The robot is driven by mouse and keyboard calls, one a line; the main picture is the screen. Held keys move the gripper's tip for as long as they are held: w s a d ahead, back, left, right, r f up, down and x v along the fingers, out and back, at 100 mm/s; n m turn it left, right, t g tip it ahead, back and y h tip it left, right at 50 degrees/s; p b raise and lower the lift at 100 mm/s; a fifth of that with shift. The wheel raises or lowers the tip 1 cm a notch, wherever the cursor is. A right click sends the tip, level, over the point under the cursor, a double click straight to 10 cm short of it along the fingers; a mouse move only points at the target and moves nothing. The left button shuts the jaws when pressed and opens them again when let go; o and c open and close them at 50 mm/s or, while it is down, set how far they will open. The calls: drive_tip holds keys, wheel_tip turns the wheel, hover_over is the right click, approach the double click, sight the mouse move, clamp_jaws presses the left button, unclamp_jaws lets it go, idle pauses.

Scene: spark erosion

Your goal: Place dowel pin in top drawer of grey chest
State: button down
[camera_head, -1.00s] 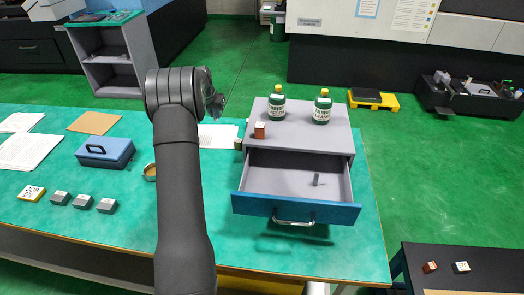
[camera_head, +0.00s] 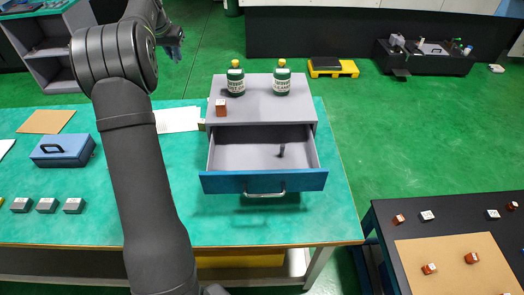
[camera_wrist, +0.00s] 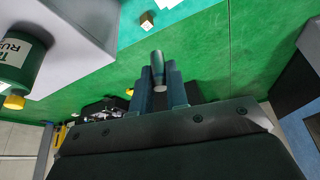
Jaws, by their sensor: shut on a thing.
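The grey chest (camera_head: 262,108) stands on the green table. Its top drawer, with a blue front (camera_head: 240,182) and a metal handle, is pulled out. A small dark upright peg (camera_head: 282,150) stands inside the drawer. My gripper (camera_head: 174,44) is up and left of the chest, partly hidden by my arm. In the wrist view my gripper (camera_wrist: 160,85) is shut on a short grey-green cylinder, seemingly the dowel pin (camera_wrist: 157,66), which sticks out past the fingertips. It is held in the air, apart from the drawer.
Two green bottles (camera_head: 236,80) (camera_head: 282,80) and a red-brown block (camera_head: 221,108) stand on the chest top. A blue box (camera_head: 62,150) and several grey blocks (camera_head: 46,205) lie on the table's left. A dark table (camera_head: 385,215) with small blocks is at right.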

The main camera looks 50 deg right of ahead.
drive_tip(key=s+d+r+m+g, duration=0.15)
drive_tip(key=s+m, duration=0.25)
drive_tip(key=s, duration=0.8)
drive_tip(key=s+d+m+g, duration=0.2)
drive_tip(key=s+d+m, duration=0.15)
drive_tip(key=s, duration=0.95)
drive_tip(key=s+a+f+m+g+y, duration=0.1)
drive_tip(key=s+a+m, duration=0.25)
drive_tip(key=s, duration=0.55)
drive_tip(key=s+a+m+g, duration=0.1)
drive_tip(key=s+a+m, duration=0.25)
drive_tip(key=s, duration=0.55)
drive_tip(key=s+a+f+m+g+y, duration=0.1)
drive_tip(key=s+a+m, duration=0.25)
drive_tip(key=s, duration=0.55)
drive_tip(key=f, duration=0.3)
drive_tip(key=w+f, duration=0.1)
drive_tip(key=f, duration=0.1)
drive_tip(key=shift+d, duration=0.3)
hover_over(255, 167)
drive_tip(key=a, duration=0.1)
drive_tip(key=f, duration=0.6)
drive_tip(key=shift+w+f, duration=0.3)
drive_tip(key=shift+f, duration=0.1)
drive_tip(key=shift+w+f, duration=0.3)
drive_tip(key=shift+w, duration=0.1)
drive_tip(key=shift+f, duration=1.9)
drive_tip(key=shift+f, duration=0.15)
